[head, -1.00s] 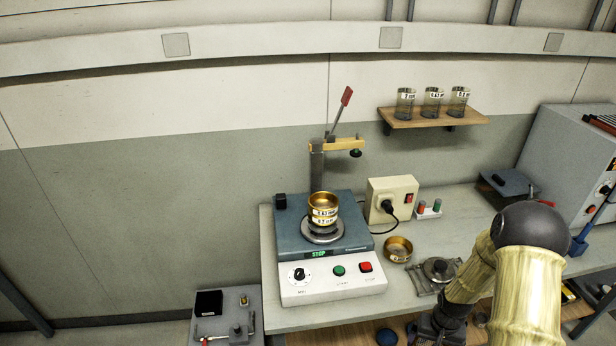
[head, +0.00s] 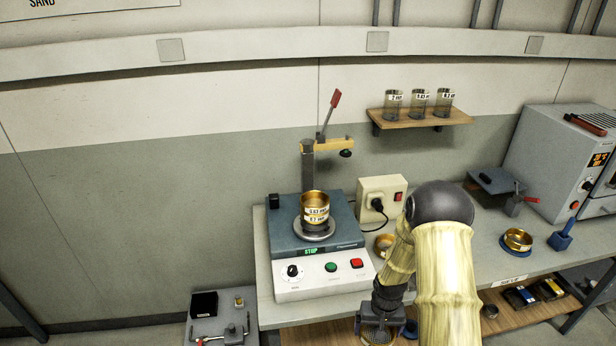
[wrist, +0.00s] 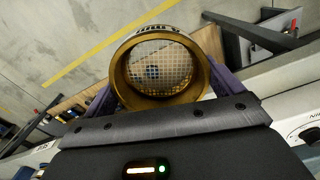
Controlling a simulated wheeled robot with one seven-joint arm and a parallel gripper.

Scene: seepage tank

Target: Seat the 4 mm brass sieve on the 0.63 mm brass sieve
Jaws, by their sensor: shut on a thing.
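The 4 mm brass sieve (wrist: 158,72), a short ring with a coarse square mesh, is in my gripper (wrist: 160,88). Purple fingers close on its two sides in the wrist view, and its label is partly seen at the far rim. In the head view my gripper (head: 380,322) is low at the bench's front edge, with the held sieve (head: 378,337) at the bottom of the picture. The 0.63 mm brass sieve (head: 315,200) is on top of a stack on the shaker, its open top facing up. A lower sieve (head: 316,219) is under it.
The shaker (head: 320,268) has a clamp post (head: 308,175) and a side arm (head: 335,146) above the stack. A socket box (head: 383,194) stands right of it. A brass sieve (head: 384,241) lies behind my arm, another (head: 517,239) farther right. Jars (head: 419,105) stand on a shelf.

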